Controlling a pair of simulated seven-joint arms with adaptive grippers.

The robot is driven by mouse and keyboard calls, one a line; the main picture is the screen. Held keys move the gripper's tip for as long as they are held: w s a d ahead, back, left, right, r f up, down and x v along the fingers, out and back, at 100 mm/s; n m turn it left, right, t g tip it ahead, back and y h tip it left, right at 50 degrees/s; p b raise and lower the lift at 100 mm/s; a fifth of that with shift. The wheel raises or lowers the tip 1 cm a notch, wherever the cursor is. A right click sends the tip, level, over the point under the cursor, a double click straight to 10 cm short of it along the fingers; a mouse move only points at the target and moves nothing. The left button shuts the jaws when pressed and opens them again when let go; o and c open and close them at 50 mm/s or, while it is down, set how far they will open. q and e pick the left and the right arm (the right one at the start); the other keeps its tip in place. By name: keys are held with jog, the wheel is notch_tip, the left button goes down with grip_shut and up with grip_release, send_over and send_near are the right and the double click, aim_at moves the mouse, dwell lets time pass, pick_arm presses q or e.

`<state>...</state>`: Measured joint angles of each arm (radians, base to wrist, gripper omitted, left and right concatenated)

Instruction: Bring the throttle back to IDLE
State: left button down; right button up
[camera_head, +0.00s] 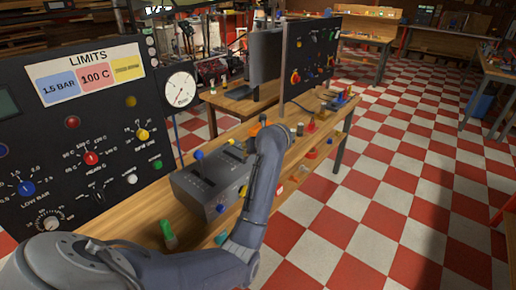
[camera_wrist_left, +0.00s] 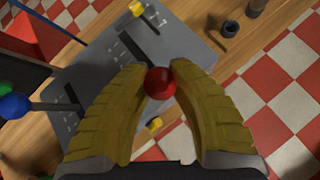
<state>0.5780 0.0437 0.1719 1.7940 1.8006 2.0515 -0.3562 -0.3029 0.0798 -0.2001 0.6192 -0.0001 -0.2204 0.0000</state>
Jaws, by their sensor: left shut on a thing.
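A grey lever box (camera_head: 205,185) sits on the wooden bench in the head view, with slots in its top and a blue ball knob (camera_head: 198,155) at its back left. In the left wrist view the grey panel (camera_wrist_left: 175,60) has dark slots and pale tick marks. My left gripper (camera_wrist_left: 160,85) is shut on a red ball knob (camera_wrist_left: 160,83), held between its yellow ribbed fingertips. The knob's shaft is hidden, and my arm covers this area in the head view. Which tick label it stands at cannot be read. My right gripper is in neither view.
A black panel with dials and a LIMITS sign (camera_head: 95,75) stands at the left. A green knob (camera_head: 168,234) is near the front bench edge. A blue ball (camera_wrist_left: 15,107) is beside the panel in the wrist view. Checkered floor lies open at the right.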

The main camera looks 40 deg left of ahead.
pick_arm(q)
jog(key=shift+d, duration=0.2)
jog(key=c, duration=1.3)
grip_release()
jog(key=shift+c, duration=0.2)
jog(key=o, duration=0.3)
jog(key=shift+o, duration=0.2)
jog(key=v, duration=1.2)
jog(key=shift+a+r, duration=0.1)
